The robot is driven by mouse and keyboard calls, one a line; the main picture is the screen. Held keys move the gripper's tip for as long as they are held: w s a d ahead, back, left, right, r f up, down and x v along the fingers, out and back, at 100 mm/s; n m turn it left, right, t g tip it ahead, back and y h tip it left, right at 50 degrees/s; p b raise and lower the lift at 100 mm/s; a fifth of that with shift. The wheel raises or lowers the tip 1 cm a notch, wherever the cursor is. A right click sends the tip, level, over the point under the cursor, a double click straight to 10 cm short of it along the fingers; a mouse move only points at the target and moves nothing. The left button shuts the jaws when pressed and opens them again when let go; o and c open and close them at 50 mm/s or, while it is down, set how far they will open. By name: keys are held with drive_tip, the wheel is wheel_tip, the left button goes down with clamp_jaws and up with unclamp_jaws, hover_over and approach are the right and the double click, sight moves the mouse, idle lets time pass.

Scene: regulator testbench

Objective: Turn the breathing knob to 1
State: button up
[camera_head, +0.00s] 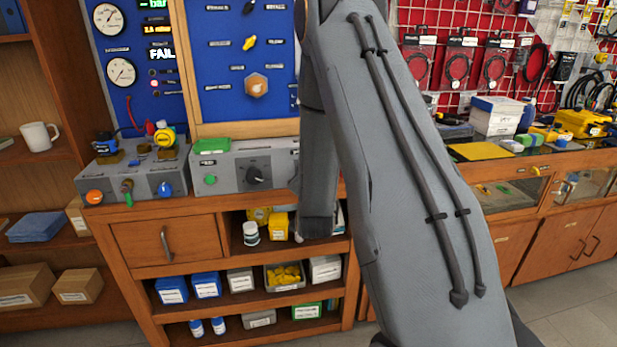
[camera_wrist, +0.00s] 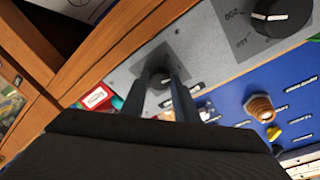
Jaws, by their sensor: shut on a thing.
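My gripper (camera_wrist: 165,78) shows in the wrist view. Its two dark fingers are shut on a small knob (camera_wrist: 160,82) set on a dark square plate (camera_wrist: 150,60) on the grey panel. The fingers hide most of this knob, and its pointer and setting cannot be read. I cannot read a label that names it as the breathing knob. In the head view my arm hides the gripper and this knob. A larger black knob (camera_wrist: 283,15) with printed marks stands apart on the same panel; a black knob (camera_head: 255,174) also shows on the grey box in the head view.
A blue panel (camera_head: 225,70) with an orange hexagonal knob (camera_head: 256,85) stands above the grey box (camera_head: 229,163). A grey box (camera_head: 130,178) with coloured knobs and valves sits to the left. The wooden counter (camera_head: 120,208) has an edge close in front.

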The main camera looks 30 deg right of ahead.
drive_tip(key=shift+m, duration=0.3)
drive_tip(key=o, duration=1.1)
drive_tip(key=shift+c, duration=0.2)
drive_tip(key=shift+s, duration=0.1)
drive_tip(key=b+v, duration=0.1)
drive_tip(key=v, duration=0.6)
drive_tip(key=shift+s+a+b, duration=0.2)
drive_tip(key=shift+s+b, duration=0.05)
drive_tip(key=shift+b, duration=0.1)
drive_tip(key=shift+r, duration=0.1)
